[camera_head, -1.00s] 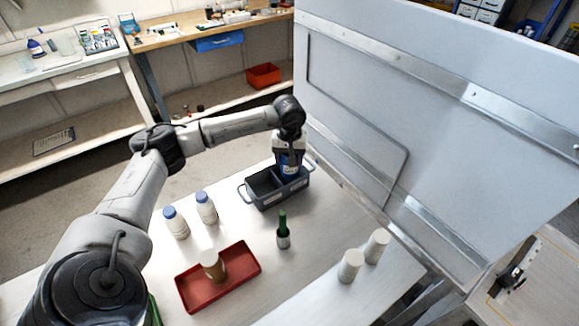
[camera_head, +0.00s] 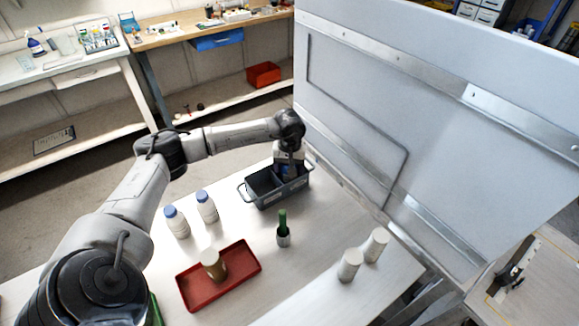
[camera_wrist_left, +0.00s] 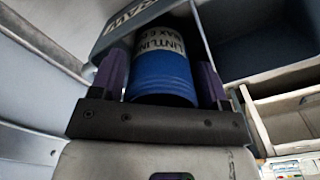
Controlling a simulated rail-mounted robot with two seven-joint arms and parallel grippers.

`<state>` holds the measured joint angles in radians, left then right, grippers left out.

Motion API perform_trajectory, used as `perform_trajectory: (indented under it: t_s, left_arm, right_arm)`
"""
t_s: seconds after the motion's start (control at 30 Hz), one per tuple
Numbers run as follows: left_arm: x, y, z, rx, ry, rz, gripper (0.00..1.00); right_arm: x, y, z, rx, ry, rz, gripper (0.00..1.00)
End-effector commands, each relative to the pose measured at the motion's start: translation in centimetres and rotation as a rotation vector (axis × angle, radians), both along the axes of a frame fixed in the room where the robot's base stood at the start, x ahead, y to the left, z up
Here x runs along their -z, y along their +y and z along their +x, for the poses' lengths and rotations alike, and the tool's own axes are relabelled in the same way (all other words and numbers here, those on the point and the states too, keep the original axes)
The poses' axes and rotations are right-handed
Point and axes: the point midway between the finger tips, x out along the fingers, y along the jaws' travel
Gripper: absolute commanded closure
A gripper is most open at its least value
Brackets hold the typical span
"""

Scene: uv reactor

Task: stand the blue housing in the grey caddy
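The grey caddy (camera_head: 265,204) stands on the white table below the tall panel, with a handle at each end and a divider inside. My left gripper (camera_head: 290,170) points down into its right-hand compartment. In the left wrist view the blue housing (camera_wrist_left: 162,76), a blue cylinder with a white lettered band, sits between the two purple fingers (camera_wrist_left: 160,82), which appear to touch its sides. The housing is inside the caddy walls; its lower end is hidden, so I cannot tell whether it touches the floor. The caddy's other compartment looks empty. My right gripper is not in view.
A red tray (camera_head: 240,285) holds a brown cylinder with a white top (camera_head: 214,265). Two white bottles with blue caps (camera_head: 177,222) stand at left. A green-topped bottle (camera_head: 283,230) stands before the caddy, two white cylinders (camera_head: 350,265) at right. The grey panel (camera_head: 430,110) rises close behind the caddy.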

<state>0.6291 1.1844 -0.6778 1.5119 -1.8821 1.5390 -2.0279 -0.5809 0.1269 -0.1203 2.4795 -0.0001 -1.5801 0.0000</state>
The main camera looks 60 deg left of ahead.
Motion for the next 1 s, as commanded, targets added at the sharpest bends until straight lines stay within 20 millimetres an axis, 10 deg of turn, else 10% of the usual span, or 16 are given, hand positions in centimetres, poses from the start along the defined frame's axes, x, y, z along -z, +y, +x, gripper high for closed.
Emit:
perform_trajectory:
  t_s: [0.33, 1.0]
  left_arm:
    - [-1.1, 0.0, 0.1, 0.0, -0.002, 0.001, 0.31]
    - [-11.5, 0.0, 0.1, 0.0, 0.0, 0.0, 0.31]
  right_arm:
    - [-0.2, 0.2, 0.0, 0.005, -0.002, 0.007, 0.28]
    - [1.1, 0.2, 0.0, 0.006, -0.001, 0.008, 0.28]
